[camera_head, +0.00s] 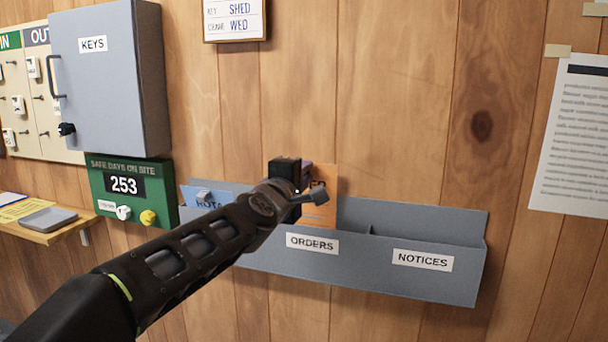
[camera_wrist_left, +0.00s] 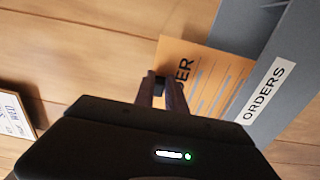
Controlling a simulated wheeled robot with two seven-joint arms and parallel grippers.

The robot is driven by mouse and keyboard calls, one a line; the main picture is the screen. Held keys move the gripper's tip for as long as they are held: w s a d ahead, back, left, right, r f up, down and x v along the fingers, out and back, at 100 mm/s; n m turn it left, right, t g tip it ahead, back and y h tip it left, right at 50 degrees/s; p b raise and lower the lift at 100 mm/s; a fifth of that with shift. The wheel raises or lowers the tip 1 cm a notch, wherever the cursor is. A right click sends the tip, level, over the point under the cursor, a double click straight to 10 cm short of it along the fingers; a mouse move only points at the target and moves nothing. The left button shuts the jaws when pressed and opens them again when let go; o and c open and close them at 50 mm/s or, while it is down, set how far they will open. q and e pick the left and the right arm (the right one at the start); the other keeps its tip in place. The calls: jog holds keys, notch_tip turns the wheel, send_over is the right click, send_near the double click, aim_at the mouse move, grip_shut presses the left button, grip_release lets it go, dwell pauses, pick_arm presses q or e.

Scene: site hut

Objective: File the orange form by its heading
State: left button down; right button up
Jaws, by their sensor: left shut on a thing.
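The orange form (camera_head: 322,210) stands at the wall rack (camera_head: 385,268), above the label ORDERS. My right gripper is in neither view.
A blue sheet headed "ROTA" (camera_head: 205,198) stands in the rack's left compartment, whose label my arm hides. The NOTICES compartment (camera_head: 440,262) at right looks empty. A grey key cabinet (camera_head: 95,85), a green safe-days board (camera_head: 124,204) and a small shelf (camera_head: 68,231) are at left.

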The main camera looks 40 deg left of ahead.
pick_arm(q)
jog(key=shift+f+b, duration=1.15)
jog(key=shift+f, duration=0.2)
jog(key=c, duration=1.3)
grip_release()
jog(key=v, duration=0.7)
jog(key=shift+s+p, duration=0.35)
jog(key=shift+s, duration=0.05)
jog(key=shift+d, duration=0.1)
